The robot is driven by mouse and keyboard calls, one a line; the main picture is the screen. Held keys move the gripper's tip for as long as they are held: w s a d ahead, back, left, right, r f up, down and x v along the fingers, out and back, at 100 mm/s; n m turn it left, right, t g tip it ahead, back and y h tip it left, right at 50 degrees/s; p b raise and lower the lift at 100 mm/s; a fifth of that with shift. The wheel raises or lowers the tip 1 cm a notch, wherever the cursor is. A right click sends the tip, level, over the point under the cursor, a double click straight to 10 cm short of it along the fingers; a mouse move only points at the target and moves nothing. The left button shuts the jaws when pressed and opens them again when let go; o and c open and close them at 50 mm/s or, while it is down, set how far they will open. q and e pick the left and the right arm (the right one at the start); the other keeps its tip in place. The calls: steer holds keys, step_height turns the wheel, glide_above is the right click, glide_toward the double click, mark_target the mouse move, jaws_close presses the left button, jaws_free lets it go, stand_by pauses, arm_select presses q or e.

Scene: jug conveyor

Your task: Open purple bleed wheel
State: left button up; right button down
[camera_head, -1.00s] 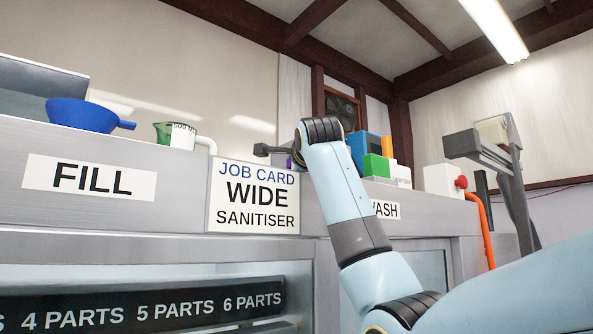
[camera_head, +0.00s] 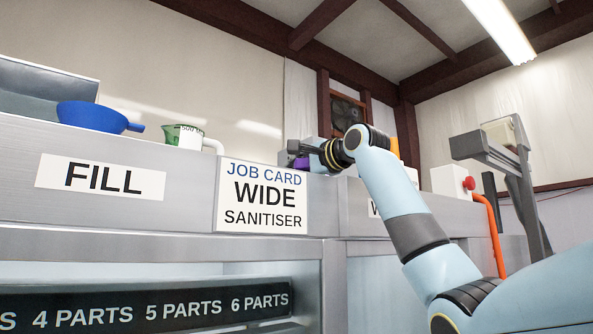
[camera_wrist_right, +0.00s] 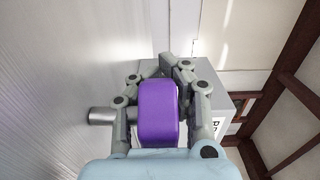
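The purple bleed wheel (camera_wrist_right: 159,112) shows in the right wrist view as a rounded block between the two fingers of my right gripper (camera_wrist_right: 160,75). One finger is on each side of it, with narrow gaps beside the purple; I see no firm grip. In the head view, my right gripper (camera_head: 305,147) reaches left above the counter, and a small purple patch of the wheel (camera_head: 301,163) shows just under its finger. The rest of the wheel is hidden. My left gripper is not in view.
A job card (camera_head: 262,196) reads WIDE SANITISER. A blue funnel-like bowl (camera_head: 92,117) and a green-and-white jug (camera_head: 185,136) stand on the ledge left of the gripper. A white box with a red button (camera_head: 449,181) is at right. A grey cylinder (camera_wrist_right: 103,115) sits beside the wheel.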

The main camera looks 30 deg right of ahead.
steer(key=shift+w+f, duration=0.1)
steer(key=shift+f, duration=0.25)
steer(key=c, duration=1.1)
jaws_free()
steer(key=shift+r, duration=0.2)
steer(key=shift+s, duration=0.2)
steer(key=s, duration=0.7)
steer(key=s+d, duration=0.1)
steer(key=s, duration=0.2)
steer(key=shift+s+d, duration=0.1)
steer(key=shift+s, duration=0.75)
steer(key=shift+s, duration=0.1)
